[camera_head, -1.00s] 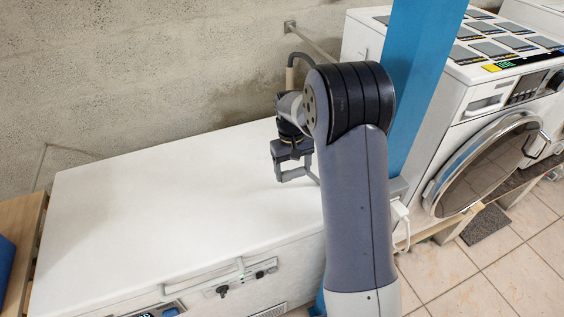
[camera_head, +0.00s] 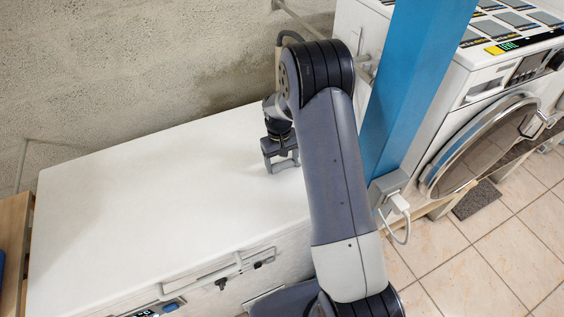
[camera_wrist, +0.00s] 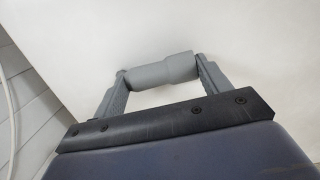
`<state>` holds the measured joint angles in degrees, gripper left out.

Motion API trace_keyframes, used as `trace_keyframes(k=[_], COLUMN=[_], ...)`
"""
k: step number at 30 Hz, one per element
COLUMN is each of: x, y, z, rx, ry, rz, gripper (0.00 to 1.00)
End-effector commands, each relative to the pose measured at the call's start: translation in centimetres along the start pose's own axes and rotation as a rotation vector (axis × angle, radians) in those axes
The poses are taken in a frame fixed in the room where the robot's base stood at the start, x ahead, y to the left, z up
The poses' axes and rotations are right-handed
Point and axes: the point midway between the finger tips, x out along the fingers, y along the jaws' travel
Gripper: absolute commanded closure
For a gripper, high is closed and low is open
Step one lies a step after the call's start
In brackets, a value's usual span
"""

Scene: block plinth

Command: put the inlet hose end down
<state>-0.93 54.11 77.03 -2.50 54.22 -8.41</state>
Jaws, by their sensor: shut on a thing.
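The inlet hose end is a grey cylinder (camera_wrist: 160,72) lying crosswise between my fingers in the wrist view. My gripper (camera_wrist: 162,76) is shut on it, one finger at each end. In the head view my gripper (camera_head: 281,164) is low over the right part of a white flat top (camera_head: 150,190), fingers pointing down. The hose end is too small to make out there. I cannot tell whether it touches the white top.
A blue post (camera_head: 415,85) stands close to the right of my arm, with a grey socket box (camera_head: 388,187) and white plug on it. A washer with a round door (camera_head: 480,145) is beyond. A concrete wall (camera_head: 130,70) is behind. The white top's left and middle are clear.

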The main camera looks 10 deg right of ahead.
Motion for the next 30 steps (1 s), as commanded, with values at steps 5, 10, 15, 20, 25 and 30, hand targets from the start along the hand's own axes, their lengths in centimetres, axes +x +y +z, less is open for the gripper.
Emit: trace_keyframes(k=[5, 10, 15, 20, 25, 30], x=[1.3, 1.3, 1.6, 1.6, 1.5, 1.3], y=[0.0, 0.0, 0.0, 0.0, 0.0, 0.0], z=[-0.1, -0.1, -0.2, -0.1, -0.1, -0.1], rx=[0.0, 0.0, 0.0, 0.0, 0.0, 0.0], ry=[0.001, 0.001, 0.001, 0.001, 0.001, 0.001], rz=[0.0, 0.0, 0.0, 0.0, 0.0, 0.0], gripper=[0.55, 0.55, 0.24, 0.11, 0.06, 0.06])
